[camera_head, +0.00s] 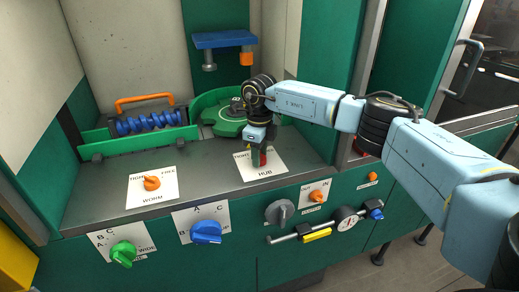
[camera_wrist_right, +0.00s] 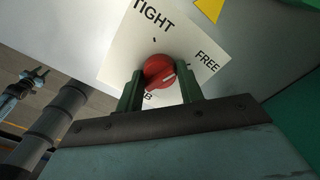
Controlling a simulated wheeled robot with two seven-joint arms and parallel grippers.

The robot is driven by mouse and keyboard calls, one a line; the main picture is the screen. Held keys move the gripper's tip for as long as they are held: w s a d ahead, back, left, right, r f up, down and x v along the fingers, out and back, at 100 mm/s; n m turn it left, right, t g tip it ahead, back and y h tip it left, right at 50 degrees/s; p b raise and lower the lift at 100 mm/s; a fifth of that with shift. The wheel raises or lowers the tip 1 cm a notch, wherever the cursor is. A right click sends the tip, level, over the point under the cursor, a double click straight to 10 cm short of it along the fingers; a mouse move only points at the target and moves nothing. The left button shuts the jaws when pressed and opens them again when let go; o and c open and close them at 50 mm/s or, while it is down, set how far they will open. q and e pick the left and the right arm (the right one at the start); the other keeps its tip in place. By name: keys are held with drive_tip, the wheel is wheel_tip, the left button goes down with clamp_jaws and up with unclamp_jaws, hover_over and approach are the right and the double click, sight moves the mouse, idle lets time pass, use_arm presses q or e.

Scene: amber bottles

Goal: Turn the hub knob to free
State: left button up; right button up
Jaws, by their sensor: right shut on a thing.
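The hub knob (camera_wrist_right: 159,72) is red and round with a white pointer line, on a white plate (camera_wrist_right: 190,38) lettered TIGHT and FREE. In the right wrist view its line points towards the right side, below the word FREE. My right gripper (camera_wrist_right: 159,90) has its two green fingers on either side of the knob, shut on it. In the head view the hub plate (camera_head: 272,172) lies on the grey counter, and my right gripper (camera_head: 259,163) comes down on it from above, hiding most of the knob.
An orange worm knob (camera_head: 151,183) sits to the left on the counter. Green (camera_head: 123,253), blue (camera_head: 206,232) and grey (camera_head: 279,212) knobs and a gauge (camera_head: 345,217) are on the front panel. A green hub part (camera_head: 226,120) stands behind my gripper.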

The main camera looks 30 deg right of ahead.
drive_tip(key=m+p, duration=0.2)
drive_tip(key=m, duration=0.3)
drive_tip(key=shift+r, duration=0.1)
idle(0.5)
drive_tip(key=o, duration=1)
wheel_tip(320, 180, up, 13)
drive_tip(key=shift+r+b, duration=0.15)
drive_tip(key=shift+b, duration=0.25)
